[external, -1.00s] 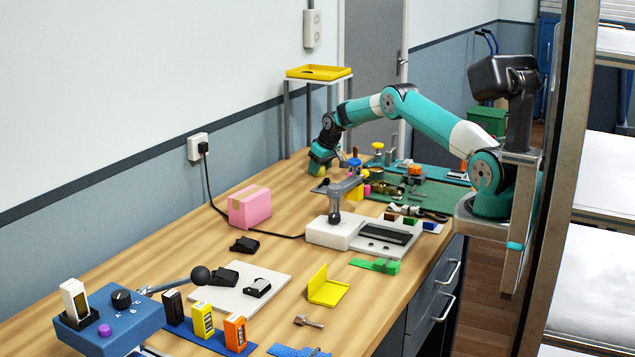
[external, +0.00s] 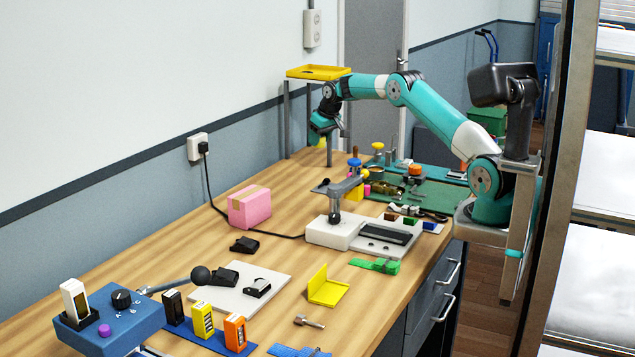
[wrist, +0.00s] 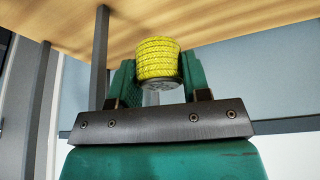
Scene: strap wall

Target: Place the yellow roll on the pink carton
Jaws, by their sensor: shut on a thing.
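The yellow roll (wrist: 158,57) is between the fingers of my gripper (wrist: 155,85) in the wrist view, with a ribbed yellow side and a grey end. My gripper (external: 320,139) is shut on it, above the far end of the bench near the wall. In the external view only a little of the yellow roll (external: 319,143) shows below the fingers. The pink carton (external: 250,208) stands on the bench near the wall, closer to the external camera and lower than my gripper. It has a tan tape strip on top, which looks clear.
A stand with a yellow tray (external: 318,72) rises close behind my gripper. A grey clamp-like device (external: 340,190) and a white scale-like unit (external: 334,232) stand right of the carton. A black cable (external: 215,190) runs behind the carton. Bare wood lies between gripper and carton.

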